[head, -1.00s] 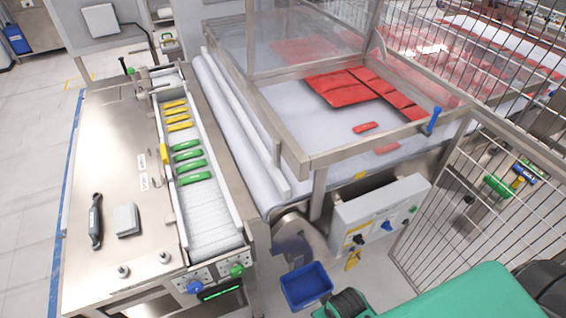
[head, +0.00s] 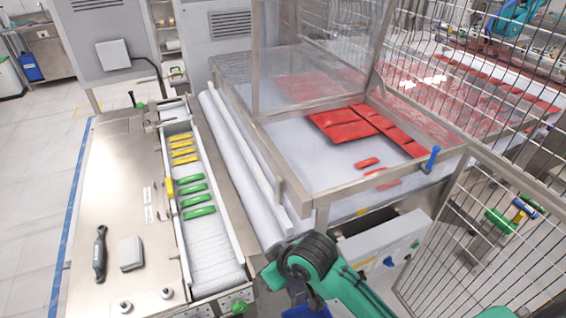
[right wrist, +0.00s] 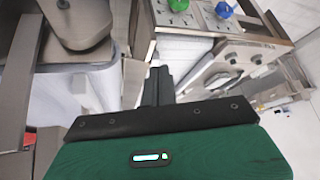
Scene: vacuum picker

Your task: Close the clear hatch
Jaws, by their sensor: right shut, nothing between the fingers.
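The clear hatch (head: 318,72) is a see-through panel in a metal frame. In the head view it stands raised, nearly upright, over the far part of the white conveyor bed. The metal frame (head: 365,182) around the bed opening is uncovered in front of it, with a blue handle (head: 432,158) at its right corner. My right arm reaches in from the bottom right, well below the hatch; its gripper is hidden in the head view. In the right wrist view my right gripper (right wrist: 158,88) is shut and empty, apart from the hatch. My left gripper is not in view.
Red packs (head: 345,124) lie on the bed inside the frame. A grey control box (head: 385,240) hangs in front, beside my arm. A wire mesh fence (head: 480,225) stands at the right. A steel bench (head: 110,200) with a narrow belt of yellow and green packs is at the left.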

